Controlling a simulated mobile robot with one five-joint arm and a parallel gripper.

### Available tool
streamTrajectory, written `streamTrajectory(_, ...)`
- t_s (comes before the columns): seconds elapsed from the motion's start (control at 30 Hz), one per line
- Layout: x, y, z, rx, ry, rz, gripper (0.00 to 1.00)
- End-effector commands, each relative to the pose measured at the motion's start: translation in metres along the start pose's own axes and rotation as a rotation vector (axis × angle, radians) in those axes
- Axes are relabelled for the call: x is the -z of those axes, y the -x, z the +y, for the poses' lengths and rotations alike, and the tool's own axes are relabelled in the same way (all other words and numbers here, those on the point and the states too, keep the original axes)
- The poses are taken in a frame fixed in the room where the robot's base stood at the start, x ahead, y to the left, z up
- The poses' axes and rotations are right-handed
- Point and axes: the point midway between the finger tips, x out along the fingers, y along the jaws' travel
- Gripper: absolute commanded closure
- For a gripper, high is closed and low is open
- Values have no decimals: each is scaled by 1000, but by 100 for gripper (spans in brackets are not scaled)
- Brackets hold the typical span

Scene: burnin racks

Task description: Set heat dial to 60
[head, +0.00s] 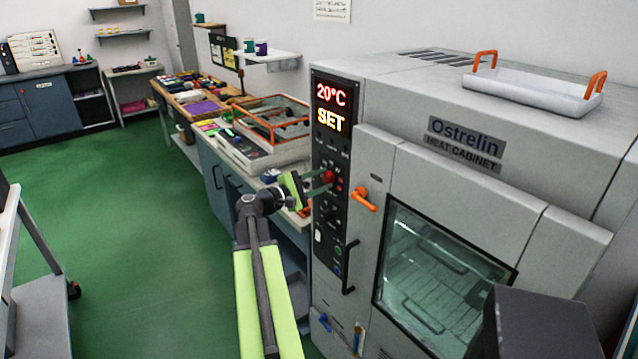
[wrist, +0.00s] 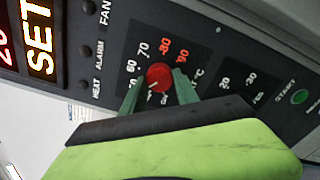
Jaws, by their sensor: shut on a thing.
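The heat dial is a small red knob (head: 328,176) on the black control panel (head: 334,130) of the heat cabinet. In the wrist view the red knob (wrist: 159,76) has 60, 70, 80 and 90 printed around it, with 80 and 90 in red. A small pale mark shows low on the knob's face; which number it points at I cannot tell. My gripper (head: 322,184) is at the panel, its two green fingers on either side of the knob; it is shut on the knob, also in the wrist view (wrist: 158,90). The display (head: 331,107) reads 20°C and SET.
An orange handle (head: 362,200) sticks out just right of the panel, above the glass cabinet door (head: 440,270). A white tray with orange handles (head: 535,90) lies on the cabinet top. A cluttered bench (head: 215,115) stands left; green floor is clear.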

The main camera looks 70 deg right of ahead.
Motion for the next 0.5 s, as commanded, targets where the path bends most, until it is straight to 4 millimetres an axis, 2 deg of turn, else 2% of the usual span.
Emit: streamTrajectory(0.5, 1, -1, 5, -10, -485, 5, 100)
